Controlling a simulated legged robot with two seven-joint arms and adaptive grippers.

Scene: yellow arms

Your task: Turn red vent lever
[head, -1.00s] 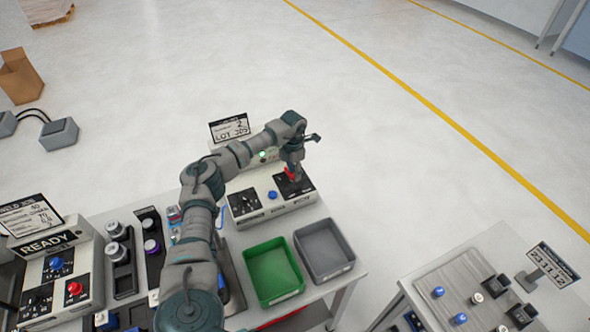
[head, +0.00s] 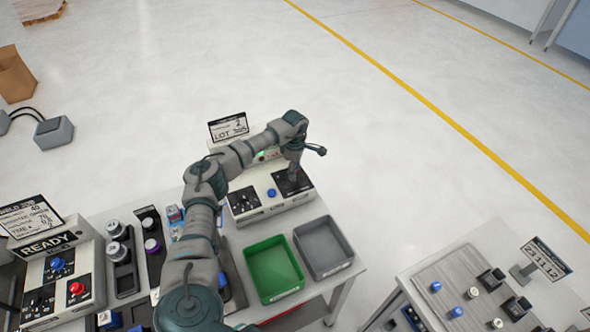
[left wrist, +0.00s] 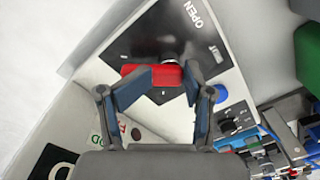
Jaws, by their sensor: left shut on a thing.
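The red vent lever (left wrist: 167,76) shows in the left wrist view on a black plate (left wrist: 150,45) with the word OPEN near its upper right end. My left gripper (left wrist: 167,80) is shut on the lever, one finger at each side of it. In the head view my left gripper (head: 292,182) reaches down onto the right black plate of the grey control box (head: 270,212). The lever is hidden there behind the gripper. My right gripper is not in view.
A blue button (head: 271,192) and a dial plate sit left of the gripper on the same box. A LOT sign (head: 228,128) stands behind it. Green (head: 272,270) and grey (head: 323,247) trays are in front. A second table (head: 480,290) stands at right.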

